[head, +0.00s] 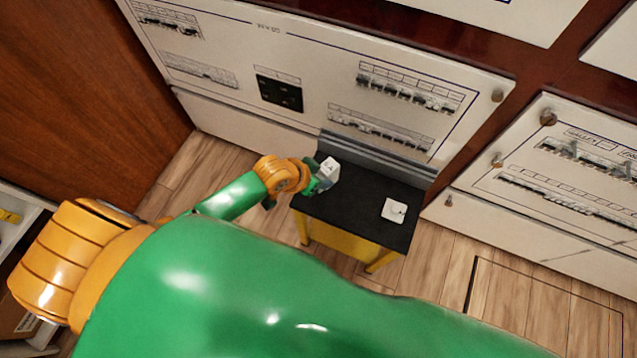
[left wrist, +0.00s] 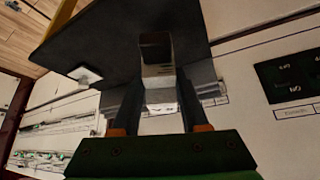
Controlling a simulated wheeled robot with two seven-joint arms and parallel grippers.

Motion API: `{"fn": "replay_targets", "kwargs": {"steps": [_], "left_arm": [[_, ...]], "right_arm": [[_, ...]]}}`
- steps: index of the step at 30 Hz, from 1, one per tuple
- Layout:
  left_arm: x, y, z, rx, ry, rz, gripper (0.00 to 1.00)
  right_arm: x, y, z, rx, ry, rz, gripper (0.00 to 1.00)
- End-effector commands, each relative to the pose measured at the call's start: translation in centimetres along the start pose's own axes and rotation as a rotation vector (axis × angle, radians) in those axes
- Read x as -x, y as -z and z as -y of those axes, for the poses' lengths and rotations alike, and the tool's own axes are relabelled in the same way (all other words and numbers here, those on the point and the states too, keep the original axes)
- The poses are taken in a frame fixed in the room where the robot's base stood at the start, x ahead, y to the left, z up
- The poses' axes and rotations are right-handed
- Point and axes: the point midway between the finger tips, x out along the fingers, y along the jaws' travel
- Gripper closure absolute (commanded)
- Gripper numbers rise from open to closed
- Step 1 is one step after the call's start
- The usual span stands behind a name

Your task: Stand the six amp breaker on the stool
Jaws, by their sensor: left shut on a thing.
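The six amp breaker (head: 329,167) is a small white block with dark lettering on its face. My left gripper (head: 318,183) is shut on it at the left end of the stool (head: 361,205), which has a black top and yellow legs. In the left wrist view the breaker (left wrist: 158,75) sits between the two dark fingers of the gripper (left wrist: 157,95). The stool top (left wrist: 110,40) lies beyond it. I cannot tell whether the breaker touches the top. My right gripper is not in view.
A white square piece (head: 394,210) lies on the right of the stool top; it also shows in the left wrist view (left wrist: 85,74). A grey ledge (head: 375,158) runs along the stool's back. White breaker panels (head: 315,60) stand behind. The middle of the top is clear.

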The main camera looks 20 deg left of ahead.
Motion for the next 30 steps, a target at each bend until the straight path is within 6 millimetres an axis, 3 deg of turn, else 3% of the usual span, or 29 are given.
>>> {"fn": "replay_targets", "kwargs": {"steps": [6, 17, 18, 20, 30], "left_arm": [[-3.3, -1.9, 0.9, 0.002, 0.0, 0.0, 1.0], [-3.6, -2.1, 0.8, 0.0, 0.001, -0.002, 1.0], [-3.5, -2.1, 0.8, 0.0, 0.001, -0.001, 0.45], [-3.5, -2.1, 0.8, 0.0, 0.001, -0.001, 0.29], [-3.2, -1.9, 0.8, 0.0, 0.001, -0.001, 0.26]], "right_arm": [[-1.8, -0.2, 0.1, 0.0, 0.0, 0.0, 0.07], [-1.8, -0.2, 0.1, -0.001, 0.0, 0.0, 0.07], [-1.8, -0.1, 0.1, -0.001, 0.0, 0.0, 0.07], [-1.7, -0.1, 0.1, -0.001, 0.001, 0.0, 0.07], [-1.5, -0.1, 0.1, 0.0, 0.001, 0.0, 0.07]]}}
